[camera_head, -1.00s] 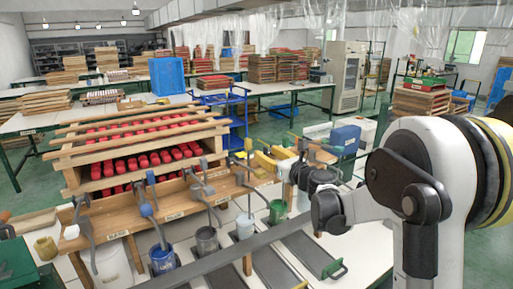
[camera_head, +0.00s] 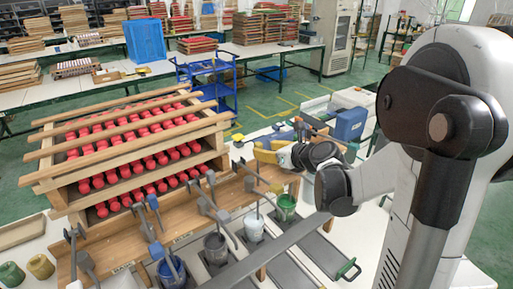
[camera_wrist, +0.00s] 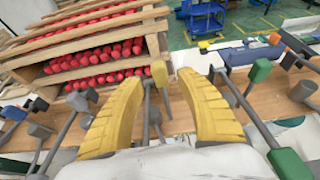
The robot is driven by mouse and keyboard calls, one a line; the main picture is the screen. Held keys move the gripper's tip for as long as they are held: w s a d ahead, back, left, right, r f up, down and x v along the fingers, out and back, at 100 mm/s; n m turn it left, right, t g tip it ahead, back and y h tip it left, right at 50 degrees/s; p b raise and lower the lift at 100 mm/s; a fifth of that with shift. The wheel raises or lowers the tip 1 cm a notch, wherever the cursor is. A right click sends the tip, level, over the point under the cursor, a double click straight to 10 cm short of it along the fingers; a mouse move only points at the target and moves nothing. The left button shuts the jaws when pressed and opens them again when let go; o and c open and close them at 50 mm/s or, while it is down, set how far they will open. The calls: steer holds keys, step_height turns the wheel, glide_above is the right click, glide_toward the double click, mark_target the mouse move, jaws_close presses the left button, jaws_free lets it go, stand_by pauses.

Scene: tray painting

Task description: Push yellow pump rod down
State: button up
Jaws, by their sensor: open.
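My gripper (camera_wrist: 160,77) is open, with its two curved yellow fingers spread apart; it also shows in the head view (camera_head: 264,152), above the right part of the wooden pump rack.
Other pump rods, with blue (camera_head: 152,201) and green (camera_wrist: 261,70) ends, stand close on both sides. Blue (camera_head: 172,272), grey (camera_head: 216,248) and green (camera_head: 287,203) paint pots stand in front of the rack (camera_head: 190,232). A wooden stack with red pieces (camera_head: 130,150) rises behind.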

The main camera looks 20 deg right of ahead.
steer(key=x, duration=0.4)
steer(key=shift+w+a+f, duration=0.1)
steer(key=shift+w+f, duration=0.05)
steer(key=shift+w, duration=0.25)
jaws_close()
